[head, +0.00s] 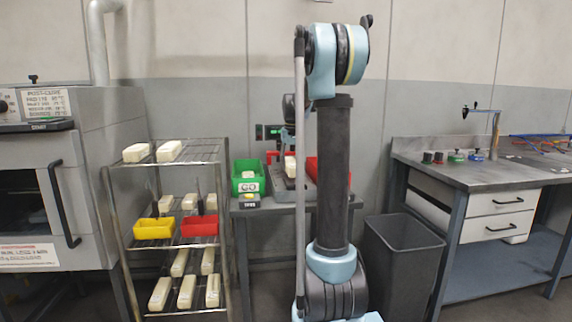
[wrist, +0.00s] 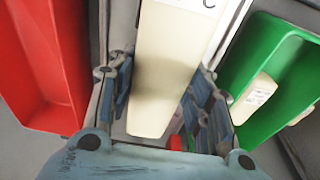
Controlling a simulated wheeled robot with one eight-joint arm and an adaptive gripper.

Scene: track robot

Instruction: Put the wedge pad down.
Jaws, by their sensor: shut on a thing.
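The wedge pad is a long cream block (wrist: 165,70) with a white label bearing a letter C, between the fingers of my gripper (wrist: 166,100) in the wrist view. My gripper is shut on it. The pad's far end and what lies under it are hidden. In the head view a small cream piece (head: 290,166) shows beside my arm over the small table, probably the same pad; my arm hides much of this spot. I cannot tell whether the pad touches anything below.
A green bin (head: 247,186) marked GO, holding a cream pad, stands left on the small table; a red bin (wrist: 45,70) is opposite. The wire rack (head: 165,244) holds several cream pads, a yellow bin (head: 154,228) and a red bin (head: 199,226). A dark waste bin (head: 400,265) stands right.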

